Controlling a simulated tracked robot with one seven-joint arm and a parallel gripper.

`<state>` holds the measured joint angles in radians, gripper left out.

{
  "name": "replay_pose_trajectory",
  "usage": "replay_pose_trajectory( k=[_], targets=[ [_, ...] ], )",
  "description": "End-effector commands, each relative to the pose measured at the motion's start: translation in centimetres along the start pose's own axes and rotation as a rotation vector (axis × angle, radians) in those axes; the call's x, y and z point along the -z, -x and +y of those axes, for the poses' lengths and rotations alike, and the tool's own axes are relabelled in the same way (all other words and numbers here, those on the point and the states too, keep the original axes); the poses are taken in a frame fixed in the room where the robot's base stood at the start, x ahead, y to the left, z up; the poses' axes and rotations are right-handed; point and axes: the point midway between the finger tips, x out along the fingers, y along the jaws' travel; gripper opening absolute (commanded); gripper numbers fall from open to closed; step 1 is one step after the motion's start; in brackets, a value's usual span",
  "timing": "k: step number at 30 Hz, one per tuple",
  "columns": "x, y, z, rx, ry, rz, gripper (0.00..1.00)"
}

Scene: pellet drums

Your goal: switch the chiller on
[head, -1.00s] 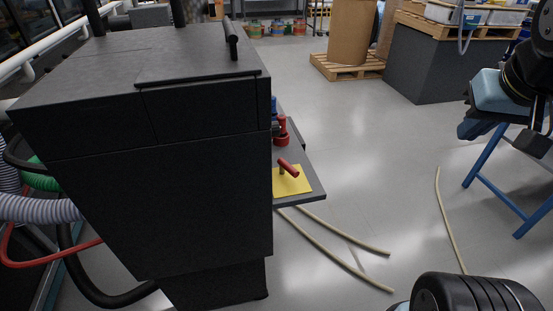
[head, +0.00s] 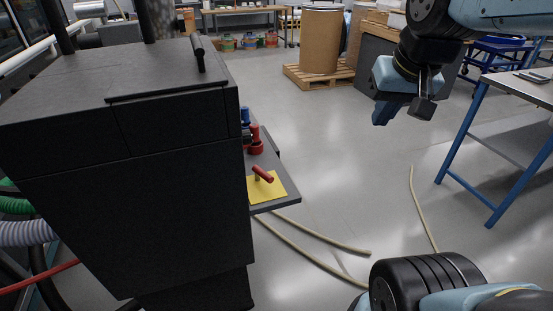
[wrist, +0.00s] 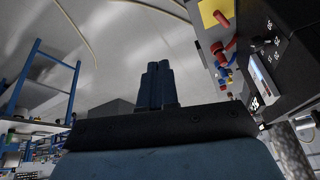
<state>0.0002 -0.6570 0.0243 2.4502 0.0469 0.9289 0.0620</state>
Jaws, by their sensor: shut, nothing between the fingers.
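A tall dark grey cabinet (head: 180,190) fills the left of the head view. A ledge on its right side carries a yellow plate with a red lever (head: 263,174), and red (head: 256,140) and blue (head: 245,117) fittings. The wrist view shows a dark panel (wrist: 278,62) with a small display (wrist: 261,73) and white markings, next to the red and blue fittings. I cannot read the markings or pick out a chiller switch. My gripper (head: 381,114) is shut and empty, in the air right of the ledge. Its closed fingers also show in the wrist view (wrist: 158,70).
A blue-legged table (head: 475,140) stands at the right. A brown drum (head: 320,40) on a pallet (head: 318,79) is at the back. Pale hoses (head: 310,250) lie on the floor. Clear floor separates the ledge and my gripper.

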Motion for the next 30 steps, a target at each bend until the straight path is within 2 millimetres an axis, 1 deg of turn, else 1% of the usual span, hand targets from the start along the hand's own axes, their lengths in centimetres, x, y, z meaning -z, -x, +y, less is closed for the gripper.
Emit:
replay_pose_trajectory(
  k=[1,8,14,23,30],
  targets=[
    [0.9,-0.6,-0.3,0.008,-0.023,-0.032,0.00],
    [4.8,-3.2,-1.8,0.050,-0.155,-0.177,0.00],
    [8.0,-6.2,-3.2,0.077,-0.270,-0.304,0.00],
    [12.2,-12.1,-5.2,0.099,-0.441,-0.500,0.00],
    [14.8,-17.7,-6.9,0.102,-0.580,-0.659,0.00]
  ],
)
